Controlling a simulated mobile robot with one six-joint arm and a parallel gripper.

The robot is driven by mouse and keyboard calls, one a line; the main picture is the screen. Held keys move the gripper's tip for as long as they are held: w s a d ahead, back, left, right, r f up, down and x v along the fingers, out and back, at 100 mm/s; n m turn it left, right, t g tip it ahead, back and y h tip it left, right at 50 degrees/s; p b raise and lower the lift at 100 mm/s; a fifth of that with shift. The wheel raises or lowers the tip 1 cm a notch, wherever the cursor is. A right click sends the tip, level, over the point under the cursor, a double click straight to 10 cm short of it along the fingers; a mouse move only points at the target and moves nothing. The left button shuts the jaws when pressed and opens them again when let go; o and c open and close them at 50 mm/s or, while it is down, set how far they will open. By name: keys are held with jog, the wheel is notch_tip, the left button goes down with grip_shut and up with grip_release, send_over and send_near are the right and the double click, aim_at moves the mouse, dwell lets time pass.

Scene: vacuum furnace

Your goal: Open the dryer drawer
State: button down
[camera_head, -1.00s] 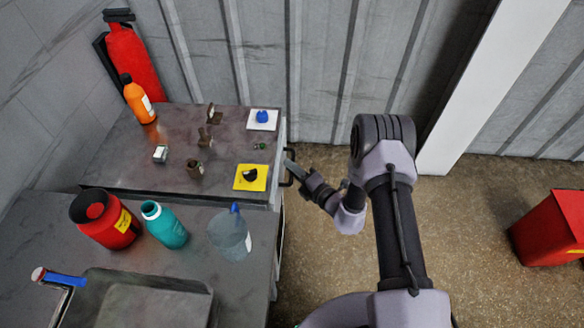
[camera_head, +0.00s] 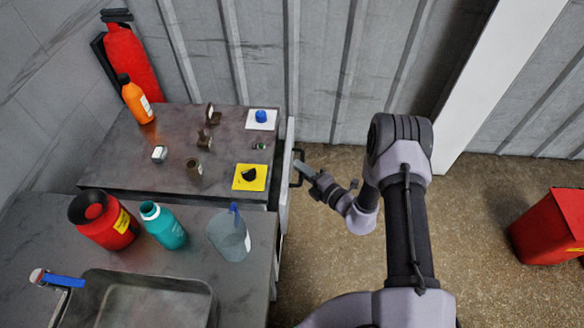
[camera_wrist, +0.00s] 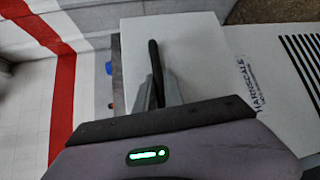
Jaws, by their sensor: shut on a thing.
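The dryer drawer's light front panel (camera_head: 287,190) stands a little out from the right side of the grey-topped cabinet, with a narrow dark gap behind it. Its dark handle (camera_head: 300,155) sticks out to the right. My gripper (camera_head: 301,169) reaches the handle from the right and is shut on it. In the wrist view the black bar of the handle (camera_wrist: 154,58) rises between the two fingers of my gripper (camera_wrist: 158,90), against the pale front panel (camera_wrist: 190,45). The drawer's inside is hidden.
The cabinet top holds a yellow pad (camera_head: 249,177), a white pad (camera_head: 261,119) and small brown parts. A nearer counter holds a red container (camera_head: 103,222), a teal bottle (camera_head: 162,227) and a clear jug (camera_head: 229,238). A red bin (camera_head: 551,232) stands far right; floor between is clear.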

jog(key=d+b, duration=0.3)
jog(key=d, duration=2)
jog(key=shift+s+d, duration=0.15)
jog(key=shift+s, duration=0.3)
jog(key=c, duration=1.7)
grip_release()
jog(key=shift+c, duration=0.2)
jog(key=p+v, duration=0.3)
jog(key=v, duration=1.4)
jog(key=shift+s+p, duration=0.2)
jog(key=shift+p, duration=0.2)
